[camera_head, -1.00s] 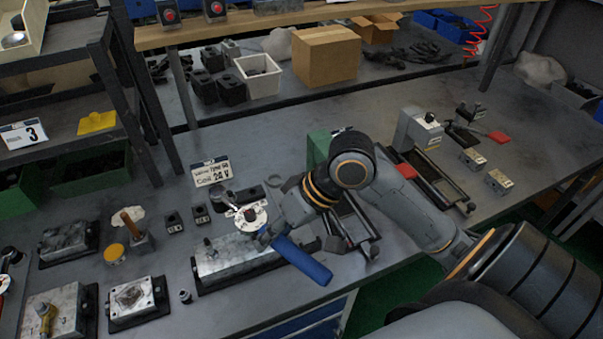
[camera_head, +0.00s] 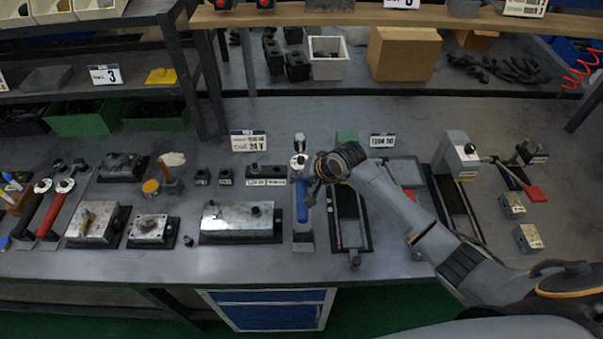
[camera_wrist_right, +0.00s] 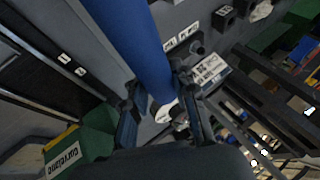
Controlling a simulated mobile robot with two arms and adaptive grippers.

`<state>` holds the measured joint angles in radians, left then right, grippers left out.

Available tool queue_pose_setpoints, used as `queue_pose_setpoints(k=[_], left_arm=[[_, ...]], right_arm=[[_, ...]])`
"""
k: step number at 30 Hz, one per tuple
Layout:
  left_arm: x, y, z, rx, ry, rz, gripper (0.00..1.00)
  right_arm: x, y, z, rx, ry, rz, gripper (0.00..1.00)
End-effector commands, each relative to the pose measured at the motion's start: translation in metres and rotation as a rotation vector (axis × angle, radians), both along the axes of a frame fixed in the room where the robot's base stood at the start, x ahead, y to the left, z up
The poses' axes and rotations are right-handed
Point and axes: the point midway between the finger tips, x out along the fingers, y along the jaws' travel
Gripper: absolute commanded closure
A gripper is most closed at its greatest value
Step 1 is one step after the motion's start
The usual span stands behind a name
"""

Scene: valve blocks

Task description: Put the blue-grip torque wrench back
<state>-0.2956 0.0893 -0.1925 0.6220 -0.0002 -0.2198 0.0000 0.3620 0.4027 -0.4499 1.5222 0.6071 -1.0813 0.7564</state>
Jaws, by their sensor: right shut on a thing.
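The blue-grip torque wrench (camera_head: 302,201) is in my right gripper (camera_head: 313,188), to the right of the long metal valve block (camera_head: 238,221). Its grip points toward the table's front edge, and its round dial (camera_head: 298,161) is at the far end. It lies over a narrow pale strip (camera_head: 303,243); I cannot tell whether it touches it. In the right wrist view the blue grip (camera_wrist_right: 130,40) runs between the fingers of my right gripper (camera_wrist_right: 160,100), which are shut on it. My left gripper is not in view.
Red-grip (camera_head: 51,214) and black-grip (camera_head: 28,215) wrenches lie on a grey mat at far left. Smaller valve blocks (camera_head: 150,229) stand between. A dark rail fixture (camera_head: 352,250) is close right of the blue wrench. The table's front strip is clear.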

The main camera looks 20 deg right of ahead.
Motion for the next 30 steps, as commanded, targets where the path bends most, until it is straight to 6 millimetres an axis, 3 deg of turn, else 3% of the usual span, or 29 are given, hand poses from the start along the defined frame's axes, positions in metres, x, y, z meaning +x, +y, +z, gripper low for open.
queue_pose_setpoints(k=[12,21,30], left_arm=[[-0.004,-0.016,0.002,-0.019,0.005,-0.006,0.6],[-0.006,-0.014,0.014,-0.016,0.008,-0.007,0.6],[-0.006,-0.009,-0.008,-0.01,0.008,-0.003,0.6]], right_arm=[[0.005,0.001,-0.002,0.003,-0.005,-0.004,1.0],[0.003,0.002,0.0,-0.008,-0.004,-0.001,1.0],[0.003,0.001,-0.035,-0.006,-0.004,-0.002,1.0]])
